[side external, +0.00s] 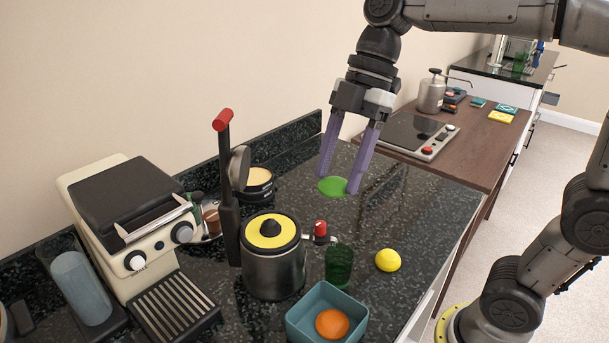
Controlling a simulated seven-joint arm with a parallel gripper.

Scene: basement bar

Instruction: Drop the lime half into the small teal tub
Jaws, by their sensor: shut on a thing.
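My gripper (338,184) has its two purple fingers pointing down above the dark counter. It is shut on a green lime half (332,187), which shows as a flat bright green round between the fingertips. The gap between it and the counter is hard to judge from this side. The small teal tub (303,308) is square and open-topped, at the front edge of the picture. An orange half-round (332,323) lies inside it. My gripper is farther back than the tub and well apart from it.
A dark green glass (339,268) stands just behind the tub. A yellow half-round (387,260) lies right of it. A steel pot with yellow lid (272,265), a lever press (228,190) and an espresso machine (130,215) crowd the left.

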